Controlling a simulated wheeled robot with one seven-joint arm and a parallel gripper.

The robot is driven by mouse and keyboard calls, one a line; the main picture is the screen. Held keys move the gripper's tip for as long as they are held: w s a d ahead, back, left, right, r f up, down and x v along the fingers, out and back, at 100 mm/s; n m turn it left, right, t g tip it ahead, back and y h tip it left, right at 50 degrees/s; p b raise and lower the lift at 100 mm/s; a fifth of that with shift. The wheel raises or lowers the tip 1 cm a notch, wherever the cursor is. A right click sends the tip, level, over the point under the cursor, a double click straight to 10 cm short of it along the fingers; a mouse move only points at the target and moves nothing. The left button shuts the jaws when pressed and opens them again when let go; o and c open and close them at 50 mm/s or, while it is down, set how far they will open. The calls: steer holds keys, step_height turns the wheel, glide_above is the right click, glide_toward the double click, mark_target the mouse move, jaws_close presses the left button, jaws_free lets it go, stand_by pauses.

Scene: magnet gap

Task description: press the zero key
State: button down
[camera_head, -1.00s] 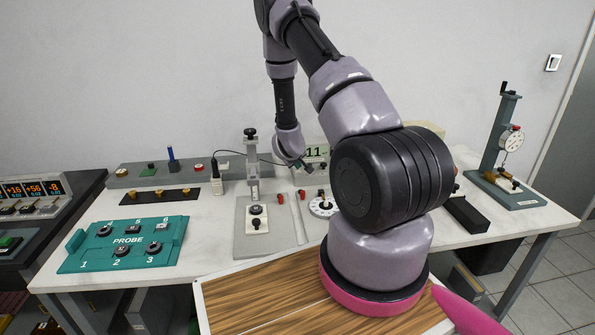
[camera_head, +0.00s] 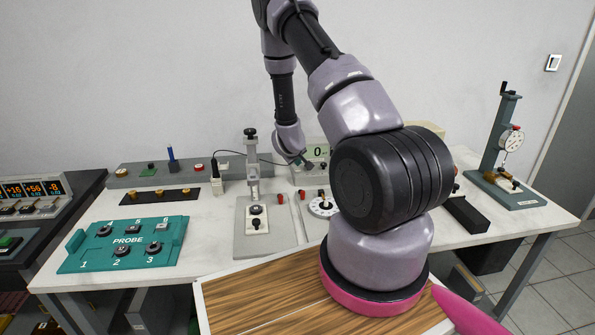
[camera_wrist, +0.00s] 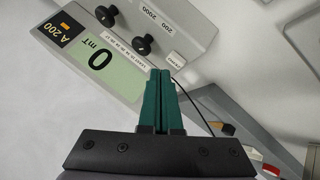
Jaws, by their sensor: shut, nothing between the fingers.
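The meter (camera_head: 318,152) stands at the back of the bench, partly hidden by my arm. In the wrist view its display (camera_wrist: 98,60) reads 0 mT. A small white key (camera_wrist: 175,61) with tiny lettering, which looks like the zero key, sits on its panel near two black knobs (camera_wrist: 142,44). My gripper (camera_wrist: 160,73) has its green fingers shut together and empty. The fingertips are right beside the white key in the wrist view; I cannot tell whether they touch it. In the head view my gripper (camera_head: 304,164) is just in front of the meter.
A teal probe tray (camera_head: 125,243) lies at the left of the bench. A fixture with a vertical post (camera_head: 252,180) stands left of my gripper. A dial gauge stand (camera_head: 505,150) is at the right. A wooden board (camera_head: 260,300) is in front.

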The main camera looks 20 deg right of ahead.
steer(key=shift+r, duration=0.1)
steer(key=shift+r, duration=2.45)
steer(key=s+a+r+m+y, duration=0.1)
steer(key=s+a+r+y, duration=0.2)
steer(key=r, duration=0.5)
steer(key=s+a+r+m, duration=0.2)
steer(key=s+a+r, duration=0.15)
steer(key=r, duration=0.55)
steer(key=s+a+r+m+y, duration=0.15)
steer(key=a+r, duration=0.25)
steer(key=r, duration=0.4)
steer(key=s+a+r+y, duration=0.1)
steer(key=s+r, duration=0.3)
steer(key=s, duration=0.5)
steer(key=s+a+r+m, duration=0.1)
steer(key=s+a+r, duration=0.3)
steer(key=s, duration=0.5)
steer(key=s+a+r+m+y, duration=0.1)
steer(key=s+r, duration=0.3)
steer(key=s, duration=0.5)
steer(key=shift+s+a+r+y, duration=0.35)
steer(key=shift+a+r, duration=0.05)
steer(key=shift+a, duration=0.25)
